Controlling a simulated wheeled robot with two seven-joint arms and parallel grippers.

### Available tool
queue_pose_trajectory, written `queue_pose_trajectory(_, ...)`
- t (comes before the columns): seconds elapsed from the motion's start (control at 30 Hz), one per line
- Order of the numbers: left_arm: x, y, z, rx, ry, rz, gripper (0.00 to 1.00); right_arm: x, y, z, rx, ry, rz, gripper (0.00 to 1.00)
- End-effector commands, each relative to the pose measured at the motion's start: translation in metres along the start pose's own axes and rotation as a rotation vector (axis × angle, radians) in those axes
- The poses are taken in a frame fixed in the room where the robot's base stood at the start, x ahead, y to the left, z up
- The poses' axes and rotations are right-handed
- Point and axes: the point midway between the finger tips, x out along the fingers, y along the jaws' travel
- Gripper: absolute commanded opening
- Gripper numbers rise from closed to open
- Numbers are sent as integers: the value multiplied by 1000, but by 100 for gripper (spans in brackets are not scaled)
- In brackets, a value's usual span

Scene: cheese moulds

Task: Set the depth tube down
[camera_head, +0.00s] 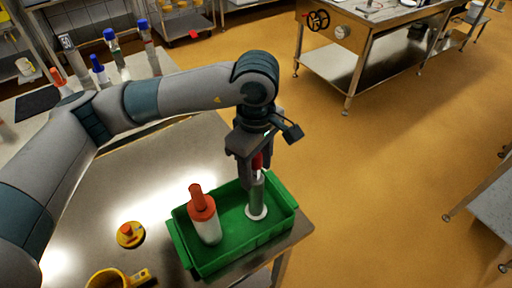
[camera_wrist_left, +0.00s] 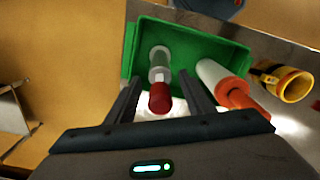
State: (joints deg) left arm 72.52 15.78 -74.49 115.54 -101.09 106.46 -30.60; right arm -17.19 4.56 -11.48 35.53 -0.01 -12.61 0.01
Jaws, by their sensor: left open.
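The depth tube (camera_head: 257,202), a slim clear-grey tube with a white foot and a red top, stands upright in the green tray (camera_head: 218,265), toward its right side. It also shows in the wrist view (camera_wrist_left: 159,62), with its red end toward me. My left gripper (camera_head: 253,178) points down over the tray with its jaws open. In the wrist view its fingers (camera_wrist_left: 163,92) are on either side of the red end, with gaps visible. The fingers partly hide the tube's upper part in the head view. My right gripper is not in view.
A white bottle with an orange top (camera_head: 207,222) stands in the tray, left of the tube. A yellow cup (camera_head: 107,279) and a yellow disc with an orange knob (camera_head: 130,235) are on the steel table (camera_head: 150,190). Several capped tubes stand behind my arm.

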Motion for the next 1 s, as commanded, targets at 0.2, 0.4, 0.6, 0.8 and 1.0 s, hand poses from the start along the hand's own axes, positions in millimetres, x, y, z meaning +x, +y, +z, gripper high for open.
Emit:
queue_pose_trajectory(0.2, -36, 0, 0, 1, 3, 5, 48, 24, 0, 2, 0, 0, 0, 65)
queue_pose_trajectory(0.4, -67, 0, 0, 0, 2, 4, 48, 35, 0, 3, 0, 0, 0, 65)
queue_pose_trajectory(0.6, -82, 0, 0, 0, 1, 1, 48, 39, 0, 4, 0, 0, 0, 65)
queue_pose_trajectory(0.8, -85, 0, 0, 0, 0, 0, 48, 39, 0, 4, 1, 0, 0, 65)
queue_pose_trajectory(1.0, -85, 0, 0, 0, 0, 0, 48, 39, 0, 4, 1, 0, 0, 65)
